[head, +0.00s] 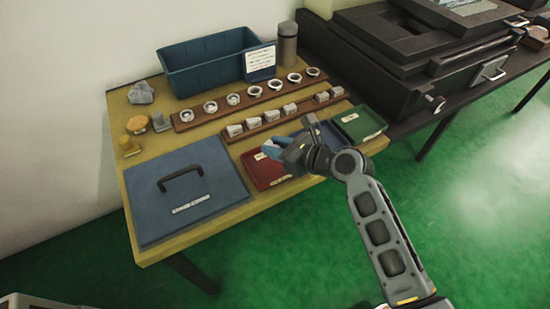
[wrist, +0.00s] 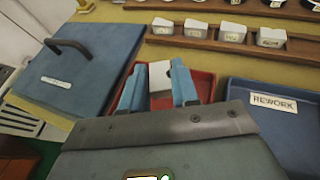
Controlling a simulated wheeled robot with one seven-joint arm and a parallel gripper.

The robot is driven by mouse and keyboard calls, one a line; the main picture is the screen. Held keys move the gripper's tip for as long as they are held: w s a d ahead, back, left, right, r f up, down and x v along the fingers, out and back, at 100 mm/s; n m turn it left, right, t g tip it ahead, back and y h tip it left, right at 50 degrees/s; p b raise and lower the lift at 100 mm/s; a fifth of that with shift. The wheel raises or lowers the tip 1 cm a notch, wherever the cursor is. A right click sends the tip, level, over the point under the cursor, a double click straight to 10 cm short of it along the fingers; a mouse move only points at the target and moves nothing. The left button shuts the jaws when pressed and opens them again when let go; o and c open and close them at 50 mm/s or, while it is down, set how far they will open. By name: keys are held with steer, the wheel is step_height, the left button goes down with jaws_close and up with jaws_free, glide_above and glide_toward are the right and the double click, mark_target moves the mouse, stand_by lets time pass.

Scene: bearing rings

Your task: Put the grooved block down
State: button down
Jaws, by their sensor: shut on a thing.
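My gripper (head: 268,148) is above the red tray (head: 258,178), its blue fingers pointing toward the rear of the table. In the wrist view my gripper (wrist: 158,74) is shut on a pale grey block (wrist: 160,76), which sits between the fingers over the red tray (wrist: 203,84). The block's groove cannot be made out, and its lower part is hidden. Several similar grey blocks stand on the front wooden rack (head: 262,130), with a gap toward its right. They also show in the wrist view, some with labels.
A blue tray marked REWORK (wrist: 285,125) is right of the red one, and a green tray (head: 360,122) beyond it. A rear rack holds several rings (head: 254,91). A blue handled lid (head: 188,190) lies left. A blue bin (head: 205,65) and grey canister (head: 287,45) stand behind.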

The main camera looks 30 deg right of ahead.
mark_target(275, 166)
steer(key=shift+s+a+f, duration=0.25)
steer(key=shift+a+f, duration=0.05)
steer(key=shift+f, duration=0.05)
steer(key=shift+f+b, duration=0.45)
steer(key=shift+f, duration=1.4)
steer(key=shift+f, duration=0.15)
steer(key=c, duration=0.8)
jaws_free()
steer(key=shift+c, duration=0.2)
steer(key=shift+r, duration=0.2)
steer(key=v, duration=1.2)
steer(key=shift+p, duration=0.3)
